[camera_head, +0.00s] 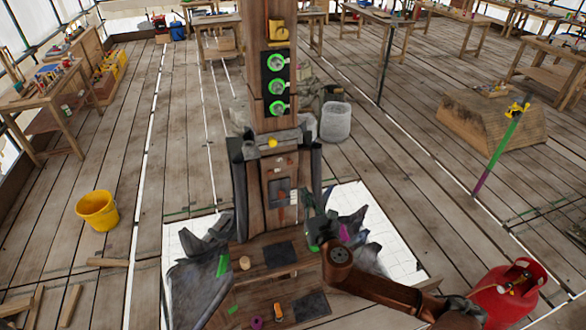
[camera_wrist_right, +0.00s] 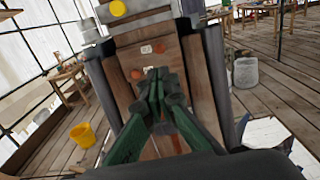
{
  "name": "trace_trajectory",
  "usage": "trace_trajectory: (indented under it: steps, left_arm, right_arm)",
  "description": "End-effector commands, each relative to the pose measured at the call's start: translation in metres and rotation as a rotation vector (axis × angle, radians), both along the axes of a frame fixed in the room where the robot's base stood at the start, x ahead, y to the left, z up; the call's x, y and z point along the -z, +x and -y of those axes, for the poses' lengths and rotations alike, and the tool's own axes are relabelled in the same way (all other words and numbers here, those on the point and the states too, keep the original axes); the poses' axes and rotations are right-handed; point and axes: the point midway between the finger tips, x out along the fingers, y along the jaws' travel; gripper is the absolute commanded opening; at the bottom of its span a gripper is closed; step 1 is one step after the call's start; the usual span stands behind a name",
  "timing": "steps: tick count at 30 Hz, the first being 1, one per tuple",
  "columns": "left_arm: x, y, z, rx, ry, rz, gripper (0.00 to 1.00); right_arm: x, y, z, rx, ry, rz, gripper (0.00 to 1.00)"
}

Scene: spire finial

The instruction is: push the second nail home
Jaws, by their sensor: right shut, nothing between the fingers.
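The wooden post (camera_head: 258,70) stands upright in the middle of the head view. Its lower front panel (camera_head: 277,165) carries a grey plate and small reddish and pale spots. In the right wrist view the panel (camera_wrist_right: 178,65) shows round orange-red spots (camera_wrist_right: 137,75) and small white plates (camera_wrist_right: 146,49). I cannot tell which spot is the second nail. My right gripper (camera_head: 311,212) is beside the lower part of the post. In the right wrist view its green fingers (camera_wrist_right: 158,78) are together and empty, pointing at the panel and covering part of it. Contact is unclear.
A low wooden bench (camera_head: 262,264) with small parts stands in front of the post. Dark crumpled sheets (camera_head: 200,284) lie around the base. A red gas bottle (camera_head: 508,294) stands at right, a yellow bucket (camera_head: 97,210) at left.

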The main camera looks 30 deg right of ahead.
Motion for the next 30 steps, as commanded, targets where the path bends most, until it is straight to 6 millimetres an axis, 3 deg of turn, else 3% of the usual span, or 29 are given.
trace_trajectory:
  steps: [8,24,30]
  left_arm:
    - [-0.003,0.0,0.0,0.0,0.0,0.0,0.59]
    - [-0.02,0.001,0.0,0.0,0.0,0.001,0.59]
    - [-0.023,0.001,0.0,0.0,0.0,0.001,0.59]
  right_arm:
    - [-0.001,0.011,0.003,0.001,0.003,0.001,0.0]
    - [-0.001,0.111,0.027,0.002,0.004,0.0,0.0]
    - [0.0,0.131,0.032,0.001,0.004,0.0,0.0]
